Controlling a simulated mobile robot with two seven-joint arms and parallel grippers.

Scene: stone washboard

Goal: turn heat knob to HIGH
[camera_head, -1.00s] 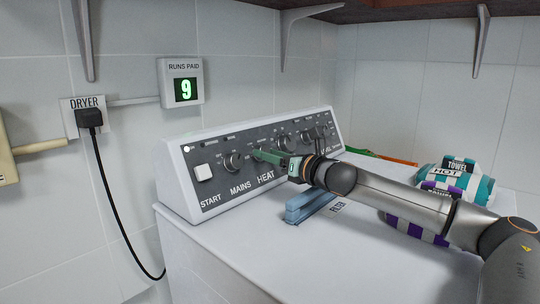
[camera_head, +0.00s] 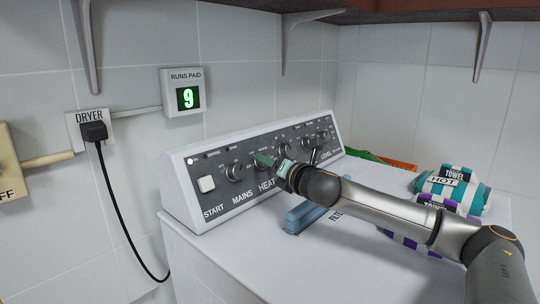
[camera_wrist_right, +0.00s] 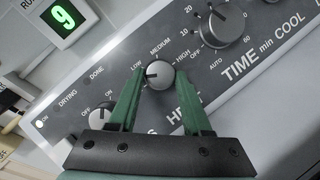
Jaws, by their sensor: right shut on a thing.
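The grey heat knob (camera_wrist_right: 160,76) sits on the dryer's dark control panel, above the partly covered HEAT label. LOW, MEDIUM and HIGH are printed around it. Its white mark points to the left in the right wrist view, toward the LOW side. My right gripper (camera_wrist_right: 158,84) has its two green fingers on either side of this knob and is shut on it. In the head view the right gripper (camera_head: 264,160) reaches the panel at the HEAT position and hides most of the knob. My left gripper is in neither view.
The mains knob (camera_head: 234,172) and START button (camera_head: 206,184) lie left of the gripper. The time knob (camera_wrist_right: 220,26) is close by. A blue filter handle (camera_head: 303,217) stands below my right arm. Rolled towels (camera_head: 453,188) lie at right. A display (camera_head: 187,98) reads 9.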

